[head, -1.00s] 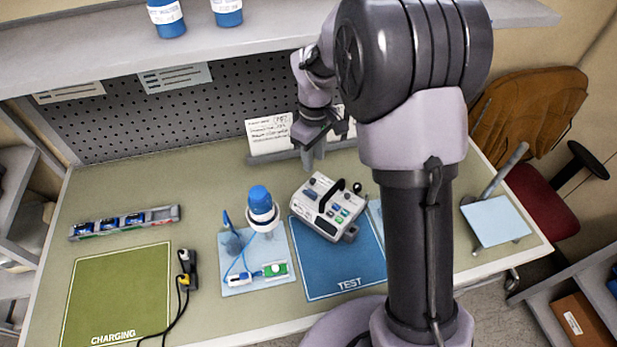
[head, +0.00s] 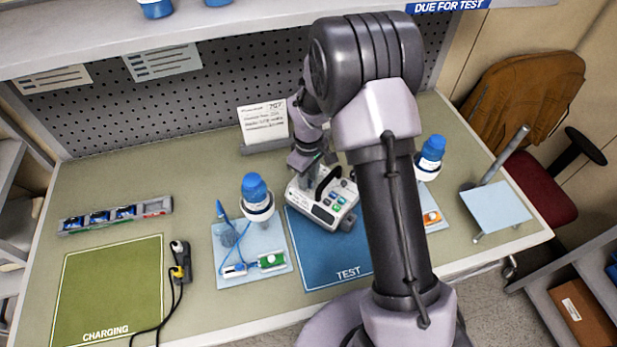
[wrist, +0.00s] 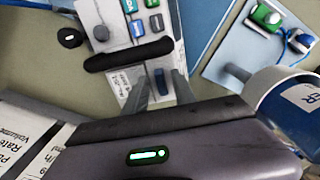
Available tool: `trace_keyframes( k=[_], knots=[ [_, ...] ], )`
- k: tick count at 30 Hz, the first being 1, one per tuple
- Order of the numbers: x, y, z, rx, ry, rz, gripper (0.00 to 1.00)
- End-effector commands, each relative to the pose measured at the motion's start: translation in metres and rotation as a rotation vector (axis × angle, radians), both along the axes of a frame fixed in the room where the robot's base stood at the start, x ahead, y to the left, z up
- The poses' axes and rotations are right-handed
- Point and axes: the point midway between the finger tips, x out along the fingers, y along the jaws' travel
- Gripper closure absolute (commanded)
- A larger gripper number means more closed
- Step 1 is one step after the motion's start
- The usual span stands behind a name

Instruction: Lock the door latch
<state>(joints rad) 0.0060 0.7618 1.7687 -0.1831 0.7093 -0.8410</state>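The white pump (head: 316,211) with green and blue buttons and a black carry handle (head: 328,180) rests at the top of the blue TEST mat (head: 318,262). In the wrist view the pump (wrist: 113,32) shows its buttons and the handle (wrist: 130,54). A small dark blue tab (wrist: 160,80), which looks like the door latch, stands on the pump beside the handle. My gripper (head: 311,183) is low over the pump's far left part. In the wrist view my gripper (wrist: 162,88) is open, one finger either side of the tab. Whether either finger touches it cannot be told.
A blue-capped bottle (head: 256,195) stands left of the pump, with tubing on a light blue mat (head: 271,232). Another bottle (head: 431,155) stands to the right. A paper card (head: 264,125) stands behind the pump.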

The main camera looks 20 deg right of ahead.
Motion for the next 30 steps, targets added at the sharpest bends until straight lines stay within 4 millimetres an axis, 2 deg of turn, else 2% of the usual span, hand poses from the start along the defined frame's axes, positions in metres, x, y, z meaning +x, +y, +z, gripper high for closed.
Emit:
trace_keyframes(
  k=[2,6,20,30],
  knots=[
    [0.0000,0.0000,0.0002,0.000,0.000,0.000,0.72],
    [0.0000,0.0000,0.0003,0.000,0.000,0.000,1.00],
    [0.0001,0.0001,-0.0003,0.000,0.000,-0.045,1.00],
    [0.0001,0.0004,-0.0011,0.000,-0.001,-0.294,1.00]
  ],
)
